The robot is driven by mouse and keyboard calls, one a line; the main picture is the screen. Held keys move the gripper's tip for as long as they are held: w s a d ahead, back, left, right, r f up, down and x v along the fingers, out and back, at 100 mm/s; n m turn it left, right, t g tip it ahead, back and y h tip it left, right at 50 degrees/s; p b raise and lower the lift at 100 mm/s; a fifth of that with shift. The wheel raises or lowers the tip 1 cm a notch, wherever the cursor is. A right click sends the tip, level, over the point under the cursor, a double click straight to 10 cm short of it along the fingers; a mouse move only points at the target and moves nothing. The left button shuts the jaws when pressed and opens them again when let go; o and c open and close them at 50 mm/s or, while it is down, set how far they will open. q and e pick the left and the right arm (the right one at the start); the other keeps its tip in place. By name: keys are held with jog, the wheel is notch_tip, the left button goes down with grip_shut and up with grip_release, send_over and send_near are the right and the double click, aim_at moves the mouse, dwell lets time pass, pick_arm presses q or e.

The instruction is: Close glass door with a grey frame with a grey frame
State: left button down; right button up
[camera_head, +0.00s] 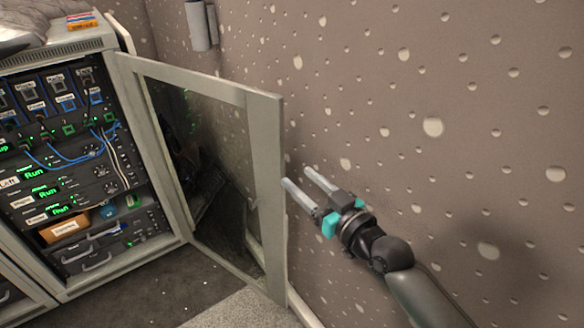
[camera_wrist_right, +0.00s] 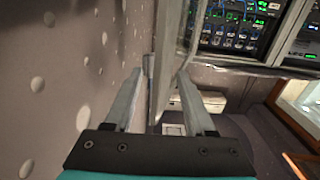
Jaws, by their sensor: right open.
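The glass door with a grey frame (camera_head: 268,190) stands open in the head view. It is hinged at the right side of the rack cabinet and swung outward. My right gripper (camera_head: 297,176) is open and empty, just right of the door's free edge, on the side toward the wall. Its fingertips point at the frame. In the right wrist view the open fingers (camera_wrist_right: 160,72) reach along the door's grey frame (camera_wrist_right: 168,40), which shows close to the right finger. I cannot tell whether they touch. My left gripper is not in view.
The rack cabinet (camera_head: 104,45) holds lit modules, blue cables and an orange box (camera_head: 66,227). The speckled wall (camera_head: 450,130) is close to my right gripper. A grey wall fixture (camera_head: 198,26) hangs behind the door. The dark floor in front of the cabinet is clear.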

aim_at(282, 164)
jog(key=b+x, duration=0.1)
jog(key=x, duration=0.5)
jog(key=shift+w+b, duration=0.1)
jog(key=shift+b, duration=0.3)
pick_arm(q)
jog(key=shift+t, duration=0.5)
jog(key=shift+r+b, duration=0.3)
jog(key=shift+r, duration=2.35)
pick_arm(e)
jog(key=shift+x, duration=0.95)
jog(key=shift+c, duration=0.3)
grip_shut()
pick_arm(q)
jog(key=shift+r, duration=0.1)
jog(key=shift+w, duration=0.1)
pick_arm(e)
jog(key=shift+a, duration=0.1)
